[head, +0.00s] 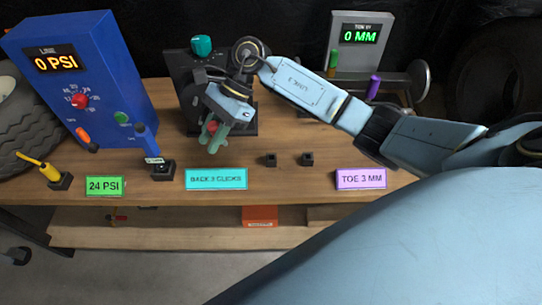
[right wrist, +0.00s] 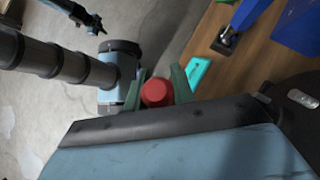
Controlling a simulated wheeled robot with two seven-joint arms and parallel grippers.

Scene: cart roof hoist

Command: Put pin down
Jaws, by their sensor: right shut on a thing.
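My right gripper (head: 212,133) is over the middle of the bench, in front of the dark machine. Its green fingers are shut on a red piece (head: 212,126), which I take to be the pin. In the right wrist view the red round end of the pin (right wrist: 157,92) shows between the two fingers (right wrist: 158,88). The rest of the pin is hidden by the fingers. Two small black blocks (head: 270,159) (head: 307,159) stand on the bench to the right of the gripper, apart from it.
The wooden bench (head: 325,178) carries a blue gauge box (head: 115,70), a dark machine (head: 182,70) and a grey "0 MM" gauge (head: 350,60). Label plates (head: 215,186) line the front. A yellow-handled tool (head: 48,173) and a blue-handled tool (head: 146,139) stand left.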

